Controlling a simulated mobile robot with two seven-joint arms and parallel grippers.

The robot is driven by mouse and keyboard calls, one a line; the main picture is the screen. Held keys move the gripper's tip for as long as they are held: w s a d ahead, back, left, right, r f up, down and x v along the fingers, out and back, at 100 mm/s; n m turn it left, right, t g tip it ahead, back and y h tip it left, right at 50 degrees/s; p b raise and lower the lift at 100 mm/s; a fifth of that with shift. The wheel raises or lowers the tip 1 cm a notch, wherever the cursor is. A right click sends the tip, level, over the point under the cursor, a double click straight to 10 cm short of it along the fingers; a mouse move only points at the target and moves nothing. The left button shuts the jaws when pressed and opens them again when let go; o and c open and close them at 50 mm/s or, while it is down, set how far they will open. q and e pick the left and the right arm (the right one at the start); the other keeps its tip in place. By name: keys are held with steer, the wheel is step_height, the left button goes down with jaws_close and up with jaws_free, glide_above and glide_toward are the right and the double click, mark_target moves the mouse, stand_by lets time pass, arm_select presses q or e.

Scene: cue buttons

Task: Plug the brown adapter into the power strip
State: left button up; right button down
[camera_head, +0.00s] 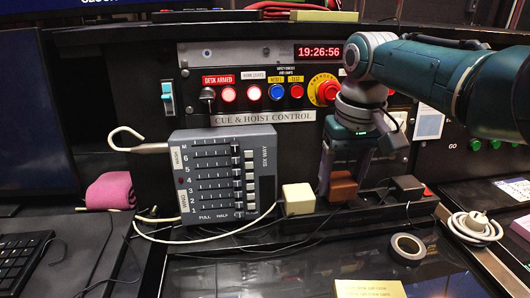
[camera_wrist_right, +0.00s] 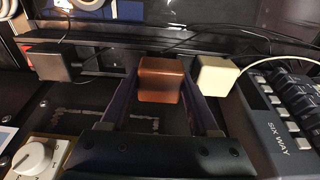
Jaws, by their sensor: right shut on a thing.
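The brown adapter (camera_head: 343,187) is a small box between a cream adapter (camera_head: 298,198) and a black adapter (camera_head: 407,188). My right gripper (camera_head: 339,178) comes down from above and is shut on it. In the right wrist view, the brown adapter (camera_wrist_right: 162,80) sits between the two fingers of the gripper (camera_wrist_right: 164,88). The dark power strip (camera_head: 375,207) runs along the row of adapters. The brown adapter's underside is hidden, so I cannot tell whether it touches the strip. My left gripper is not in view.
A grey six-way dimmer box (camera_head: 222,178) stands to the left, with a pale cable (camera_head: 215,239) in front. A roll of tape (camera_head: 407,248) and yellow notes (camera_head: 369,289) lie on the dark desk. A white plug with coiled cable (camera_head: 475,226) is at right.

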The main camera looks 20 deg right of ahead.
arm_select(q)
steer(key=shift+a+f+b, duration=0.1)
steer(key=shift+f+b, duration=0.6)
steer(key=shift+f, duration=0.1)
arm_select(e)
steer(key=shift+f, duration=1)
steer(key=shift+c, duration=0.2)
jaws_free()
arm_select(q)
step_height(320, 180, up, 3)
steer(key=p, duration=0.3)
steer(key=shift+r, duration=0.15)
arm_select(e)
steer(key=r, duration=0.5)
steer(key=s+r, duration=0.1)
steer(key=r, duration=0.2)
steer(key=shift+a+r, duration=0.1)
steer(key=shift+r, duration=0.9)
